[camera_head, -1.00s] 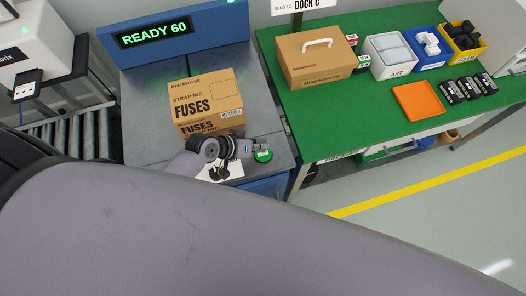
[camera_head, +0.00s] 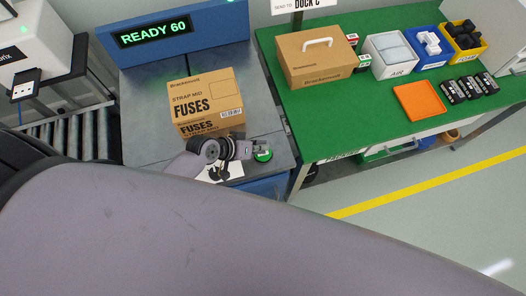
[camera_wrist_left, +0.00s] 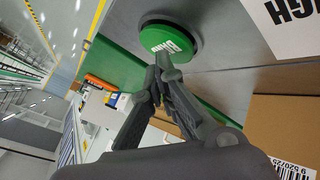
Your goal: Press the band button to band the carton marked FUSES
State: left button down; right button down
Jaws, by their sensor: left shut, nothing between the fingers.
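The carton marked FUSES (camera_head: 207,98) stands on the grey banding table (camera_head: 150,110), in front of the blue panel whose display (camera_head: 153,33) reads READY 60. The green band button (camera_head: 263,155) is at the table's front right corner; it is large in the left wrist view (camera_wrist_left: 170,42). My left gripper (camera_head: 258,148) is over the button's far edge in the head view. In the wrist view its closed fingertips (camera_wrist_left: 163,62) are at the button's edge, hiding part of its label; I cannot tell whether they touch. My right gripper is not in view.
A green table (camera_head: 375,120) on the right holds a handled carton (camera_head: 317,60), an orange tray (camera_head: 418,101), bins and several dark packs. A white sheet (camera_head: 228,171) lies by my left gripper. A roller conveyor (camera_head: 75,137) runs at left.

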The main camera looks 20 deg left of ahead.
pick_arm(q)
jog(key=shift+f, duration=0.35)
jog(key=shift+r, duration=0.1)
dwell(0.4)
jog(key=shift+r+p, duration=0.85)
jog(key=shift+r, duration=0.05)
notch_tip(320, 180, up, 5)
jog(key=p, duration=0.5)
dwell(1.3)
